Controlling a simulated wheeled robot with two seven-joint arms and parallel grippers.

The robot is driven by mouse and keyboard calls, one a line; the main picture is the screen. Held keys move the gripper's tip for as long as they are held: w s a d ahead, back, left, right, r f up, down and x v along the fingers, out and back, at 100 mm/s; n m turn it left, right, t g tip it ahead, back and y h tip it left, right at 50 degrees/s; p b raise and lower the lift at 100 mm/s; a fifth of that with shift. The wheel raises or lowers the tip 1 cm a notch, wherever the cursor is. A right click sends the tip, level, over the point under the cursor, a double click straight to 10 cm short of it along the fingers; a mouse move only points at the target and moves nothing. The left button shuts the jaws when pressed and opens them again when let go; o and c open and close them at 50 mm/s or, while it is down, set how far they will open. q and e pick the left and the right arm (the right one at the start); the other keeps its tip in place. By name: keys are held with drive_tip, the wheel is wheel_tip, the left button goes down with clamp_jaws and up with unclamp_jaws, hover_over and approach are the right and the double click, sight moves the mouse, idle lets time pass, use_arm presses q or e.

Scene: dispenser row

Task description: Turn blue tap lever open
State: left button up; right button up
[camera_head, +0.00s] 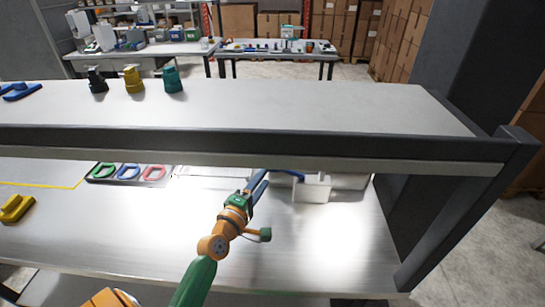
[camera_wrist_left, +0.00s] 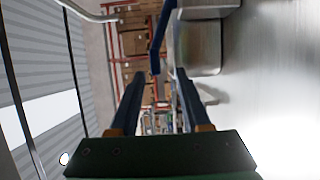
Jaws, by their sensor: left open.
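The blue tap lever (camera_head: 287,173) shows in the head view as a thin bar under the shelf, beside a pale grey box-like body. It also shows in the left wrist view (camera_wrist_left: 158,42) as a narrow blue bar running down from the top edge. My left gripper (camera_head: 264,175) is open, with its dark blue fingers at the lever's left end. In the left wrist view the lever's lower end lies in the gap between the fingertips (camera_wrist_left: 159,74). I cannot tell whether either finger touches it. My right gripper is not in view.
A shelf (camera_head: 300,105) spans above the bench and carries black, yellow and teal objects. A tray with green, blue (camera_head: 129,171) and red rings lies left of my arm. A yellow object (camera_head: 16,208) is at far left. The bench front is clear.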

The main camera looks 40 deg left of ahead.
sight(286, 172)
use_arm(q)
drive_tip(key=w, duration=0.4)
drive_tip(key=shift+w+r, duration=0.35)
drive_tip(key=shift+r, duration=0.05)
drive_tip(key=shift+w+a+f, duration=0.2)
drive_tip(key=shift+w, duration=0.3)
drive_tip(key=shift+s+r, duration=0.1)
drive_tip(key=shift+s, duration=0.05)
clamp_jaws()
idle(0.4)
